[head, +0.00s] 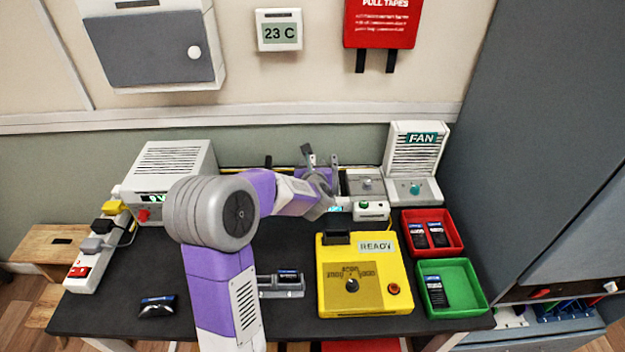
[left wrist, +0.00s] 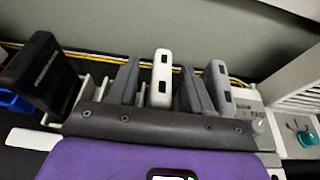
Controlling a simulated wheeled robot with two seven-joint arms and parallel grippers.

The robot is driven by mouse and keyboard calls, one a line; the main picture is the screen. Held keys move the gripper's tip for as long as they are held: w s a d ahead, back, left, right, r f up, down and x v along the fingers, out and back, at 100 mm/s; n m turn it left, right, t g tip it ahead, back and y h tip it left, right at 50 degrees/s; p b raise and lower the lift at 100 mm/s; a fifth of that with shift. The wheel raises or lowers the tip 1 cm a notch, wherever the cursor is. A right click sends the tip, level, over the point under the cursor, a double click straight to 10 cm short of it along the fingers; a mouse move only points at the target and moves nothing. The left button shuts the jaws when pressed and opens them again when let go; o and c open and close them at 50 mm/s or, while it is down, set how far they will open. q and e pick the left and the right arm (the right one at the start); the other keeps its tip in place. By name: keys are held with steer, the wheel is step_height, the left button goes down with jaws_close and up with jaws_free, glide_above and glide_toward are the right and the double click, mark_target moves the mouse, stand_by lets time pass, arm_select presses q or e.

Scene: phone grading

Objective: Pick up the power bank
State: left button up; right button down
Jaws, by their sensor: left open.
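My left gripper (head: 322,168) is open at the back of the table, reaching away from me. In the left wrist view its two grey fingers (left wrist: 160,90) stand apart. A white slab with two dark ports (left wrist: 161,72), possibly the power bank, stands upright between them. A grey slab with similar ports (left wrist: 219,85) stands just right of the fingers. A black slab (left wrist: 40,72) leans at the left. I cannot tell for sure which slab is the power bank. The lower parts of the slabs are hidden behind my gripper. My right gripper is not in view.
A yellow test box (head: 338,300) stands at the table's middle right. A red bin (head: 459,252) and a green bin (head: 480,299) hold dark devices. A fan unit (head: 416,150), a white machine (head: 170,160) and a power strip (head: 92,262) stand around. A dark pouch (head: 157,308) lies front left.

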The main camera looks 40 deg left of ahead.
arm_select(q)
steer(key=shift+w+a, duration=0.15)
jaws_close()
steer(key=shift+r, duration=0.1)
